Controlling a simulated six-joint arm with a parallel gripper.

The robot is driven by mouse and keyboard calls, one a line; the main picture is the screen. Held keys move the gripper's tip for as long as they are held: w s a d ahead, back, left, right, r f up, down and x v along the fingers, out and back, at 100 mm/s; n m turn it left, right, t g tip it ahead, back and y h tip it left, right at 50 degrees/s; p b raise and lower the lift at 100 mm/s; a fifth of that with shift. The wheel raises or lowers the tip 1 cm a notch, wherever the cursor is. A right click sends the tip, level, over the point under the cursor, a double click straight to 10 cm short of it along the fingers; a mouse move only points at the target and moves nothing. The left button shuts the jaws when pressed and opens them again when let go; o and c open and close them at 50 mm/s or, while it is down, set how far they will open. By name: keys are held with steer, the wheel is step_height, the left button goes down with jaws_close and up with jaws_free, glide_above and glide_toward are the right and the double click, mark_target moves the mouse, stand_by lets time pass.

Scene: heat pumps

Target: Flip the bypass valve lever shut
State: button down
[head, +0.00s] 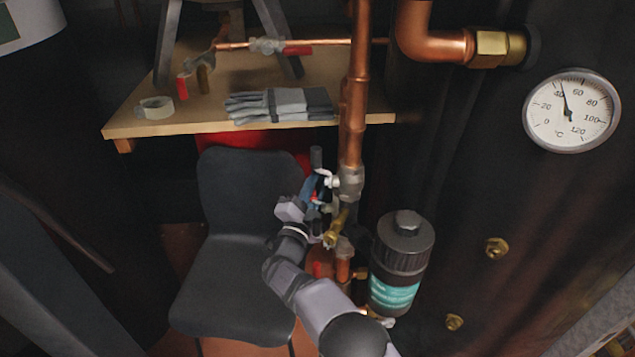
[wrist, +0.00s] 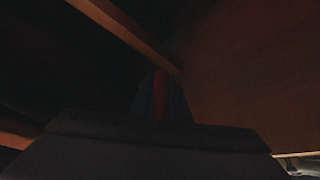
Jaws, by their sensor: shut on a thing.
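The bypass valve (head: 333,182) sits on the vertical copper pipe, below a grey fitting. Only a small red part of its lever (head: 314,198) shows in the head view, between my fingers. My gripper (head: 317,188) is at the valve's left side and is shut on the lever. In the dark wrist view, a red strip that looks like the lever (wrist: 160,95) stands between dark finger shapes. Most of the lever and its exact angle are hidden by the gripper.
A brass fitting (head: 336,229) and a black canister with a teal label (head: 395,285) are close on the right. A dark chair (head: 235,230) stands behind my arm. A wooden bench (head: 155,125) holds gloves (head: 280,105) and tape (head: 155,108). A dial gauge (head: 571,110) is far right.

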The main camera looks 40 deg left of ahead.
steer(key=shift+r+m+t+b, duration=0.3)
steer(key=shift+r+t+b, duration=0.1)
steer(key=shift+b, duration=0.25)
steer(key=c, duration=1.7)
jaws_free()
steer(key=shift+f, duration=0.1)
steer(key=shift+s+d+f, duration=0.15)
steer(key=shift+s+d, duration=0.05)
steer(key=shift+s, duration=0.5)
steer(key=s+d, duration=0.1)
steer(key=s, duration=0.3)
steer(key=s+d+p, duration=0.1)
steer(key=s+d, duration=0.1)
steer(key=s, duration=0.2)
steer(key=s+d, duration=0.1)
steer(key=s, duration=0.3)
steer(key=shift+s+d+f, duration=0.2)
steer(key=shift+s+d, duration=0.15)
